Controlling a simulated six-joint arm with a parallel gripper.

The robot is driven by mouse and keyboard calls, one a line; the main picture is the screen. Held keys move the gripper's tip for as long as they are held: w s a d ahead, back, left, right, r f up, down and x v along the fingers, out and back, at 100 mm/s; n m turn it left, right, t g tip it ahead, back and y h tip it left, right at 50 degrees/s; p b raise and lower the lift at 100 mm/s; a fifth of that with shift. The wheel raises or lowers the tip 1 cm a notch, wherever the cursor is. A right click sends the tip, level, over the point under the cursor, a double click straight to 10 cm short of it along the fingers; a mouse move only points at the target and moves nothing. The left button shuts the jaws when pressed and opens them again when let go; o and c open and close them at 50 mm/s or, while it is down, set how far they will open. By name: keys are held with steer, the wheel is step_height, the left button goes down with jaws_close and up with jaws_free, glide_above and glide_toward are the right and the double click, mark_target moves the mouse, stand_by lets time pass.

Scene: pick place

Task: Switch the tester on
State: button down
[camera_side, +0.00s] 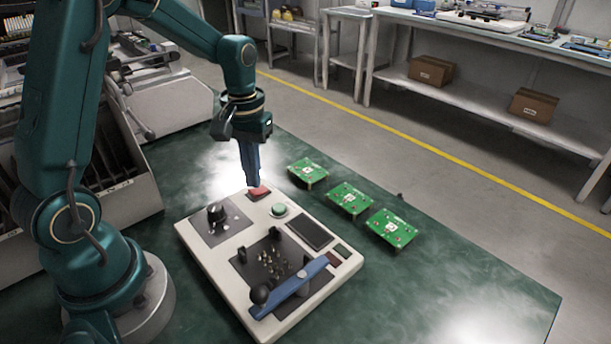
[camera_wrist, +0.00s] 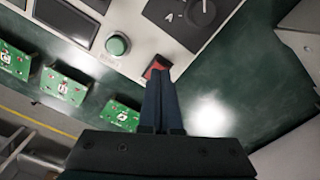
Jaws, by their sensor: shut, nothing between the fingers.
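The tester (camera_side: 225,262) is a white box on the green table, with a black knob, a green button, a dark screen, a pin bed and a blue lever. Its red switch (camera_side: 258,193) is at the back edge of the panel. My gripper (camera_side: 254,184) is shut and empty, pointing down with its blue fingertips right at the red switch. In the wrist view the fingers (camera_wrist: 159,80) partly cover the red switch (camera_wrist: 155,68). I cannot tell whether they touch it. The green button (camera_wrist: 117,45) is beside the switch.
Three green circuit boards (camera_side: 349,198) stand in a row on the table (camera_side: 450,285), right of the tester. A grey rack (camera_side: 125,170) is at the left. The table's front right is clear. Shelves with cardboard boxes (camera_side: 432,70) stand far behind.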

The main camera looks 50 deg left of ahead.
mark_target(256, 192)
steer(key=shift+f, duration=0.75)
stand_by(0.3)
steer(key=shift+r, duration=3.5)
steer(key=s+d+r+m+t, duration=0.25)
steer(key=s+d+r, duration=0.2)
steer(key=r, duration=0.25)
steer(key=s+d+f+m+t, duration=0.2)
steer(key=s+d+m+t, duration=0.1)
steer(key=s, duration=0.4)
steer(key=shift+d+f, duration=0.15)
steer(key=shift+d, duration=0.6)
